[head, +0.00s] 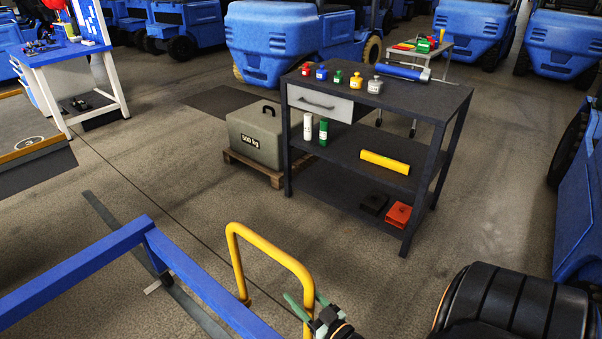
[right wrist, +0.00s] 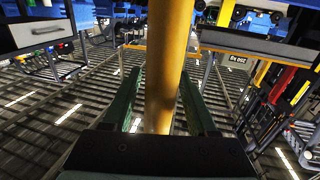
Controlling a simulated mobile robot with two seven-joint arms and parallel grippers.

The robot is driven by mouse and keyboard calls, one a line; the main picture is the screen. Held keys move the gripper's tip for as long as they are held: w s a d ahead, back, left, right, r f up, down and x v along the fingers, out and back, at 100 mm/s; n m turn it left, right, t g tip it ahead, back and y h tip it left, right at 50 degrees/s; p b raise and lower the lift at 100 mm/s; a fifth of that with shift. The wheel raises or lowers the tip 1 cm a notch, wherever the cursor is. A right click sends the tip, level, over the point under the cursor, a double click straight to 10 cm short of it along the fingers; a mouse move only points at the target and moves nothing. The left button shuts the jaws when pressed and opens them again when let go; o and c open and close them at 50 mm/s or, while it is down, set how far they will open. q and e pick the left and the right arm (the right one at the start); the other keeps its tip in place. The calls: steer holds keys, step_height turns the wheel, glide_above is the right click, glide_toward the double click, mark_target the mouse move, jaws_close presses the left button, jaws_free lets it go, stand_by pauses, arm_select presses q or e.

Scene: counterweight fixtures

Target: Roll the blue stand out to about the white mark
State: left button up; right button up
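The blue stand (head: 205,290) shows as blue beams across the lower left of the head view; most of it lies outside the picture. A yellow hoop handle (head: 268,245) rises at its right end. My right gripper (head: 306,296) has its green fingers on either side of the handle's near upright. In the right wrist view the yellow bar (right wrist: 167,65) stands between the two fingers, with a gap at the left finger; the gripper looks open. A small whitish mark (head: 157,286) lies on the floor by the grey strip, just beyond the blue beam. My left gripper is not in view.
A dark grey strip (head: 105,213) runs along the floor under the beams. A dark shelf table (head: 420,99) with bottles stands beyond the handle. A 500 kg weight (head: 255,135) sits on a wooden pallet (head: 238,163). Floor between them and the stand is clear.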

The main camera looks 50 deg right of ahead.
steer(key=s, duration=0.4)
steer(key=s+a, duration=0.1)
steer(key=s, duration=0.7)
steer(key=shift+s+a, duration=0.2)
steer(key=shift+s, duration=0.05)
